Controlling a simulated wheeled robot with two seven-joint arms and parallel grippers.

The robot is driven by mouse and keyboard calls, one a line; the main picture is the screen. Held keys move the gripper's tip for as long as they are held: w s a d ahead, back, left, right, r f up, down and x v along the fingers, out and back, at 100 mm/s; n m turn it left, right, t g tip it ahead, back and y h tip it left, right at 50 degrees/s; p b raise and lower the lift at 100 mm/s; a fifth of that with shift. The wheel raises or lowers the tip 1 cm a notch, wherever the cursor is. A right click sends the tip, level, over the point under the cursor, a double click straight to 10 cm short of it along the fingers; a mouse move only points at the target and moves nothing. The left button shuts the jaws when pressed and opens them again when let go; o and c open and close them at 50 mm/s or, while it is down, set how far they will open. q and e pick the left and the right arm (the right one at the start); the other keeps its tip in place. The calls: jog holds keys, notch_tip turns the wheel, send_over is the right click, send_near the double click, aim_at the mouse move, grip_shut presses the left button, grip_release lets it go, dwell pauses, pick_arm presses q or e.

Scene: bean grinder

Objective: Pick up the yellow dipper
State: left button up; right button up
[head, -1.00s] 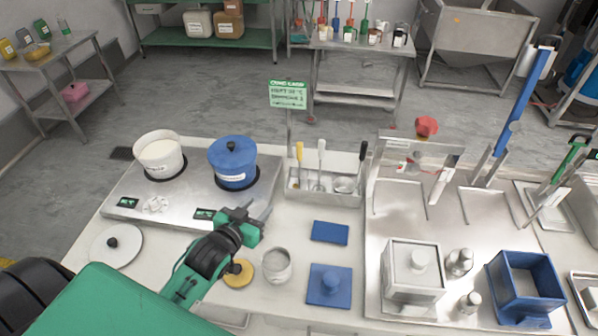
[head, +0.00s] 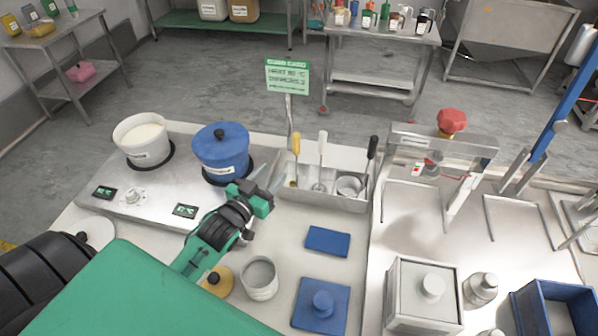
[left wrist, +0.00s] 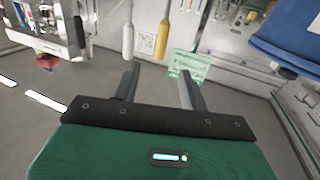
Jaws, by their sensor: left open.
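The yellow dipper (head: 296,146) stands upright in a metal holder (head: 336,201) at the back of the counter, its lower end partly hidden by the holder. Beside it on the right stand a white-handled tool (head: 322,148) and a black-handled tool (head: 372,150). My left gripper (head: 277,178) is open and empty, just left of the holder, its fingers pointing toward the dipper. In the left wrist view the yellow handle (left wrist: 162,40) shows beyond the gap between the open fingers (left wrist: 158,78), apart from them. The white handle (left wrist: 127,42) is left of it there. My right gripper is not in view.
A blue lidded pot (head: 221,158) stands close to the left of my gripper, with a white pot (head: 143,142) farther left. A green sign (head: 288,76) rises behind the holder.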

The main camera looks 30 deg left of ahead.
aim_at(295, 147)
pick_arm(q)
jog(key=w, duration=0.2)
jog(key=w+p, duration=0.1)
jog(key=w, duration=0.2)
jog(key=w+p, duration=0.1)
jog(key=w, duration=0.1)
jog(key=shift+w+d+f, duration=0.15)
jog(key=shift+w+d, duration=0.1)
jog(key=shift+w, duration=0.55)
jog(key=shift+w+p, duration=0.45)
jog(key=shift+w, duration=0.1)
jog(key=w+p, duration=0.1)
jog(key=w, duration=0.3)
jog(key=shift+w+f+p, duration=0.1)
jog(key=shift+p, duration=0.2)
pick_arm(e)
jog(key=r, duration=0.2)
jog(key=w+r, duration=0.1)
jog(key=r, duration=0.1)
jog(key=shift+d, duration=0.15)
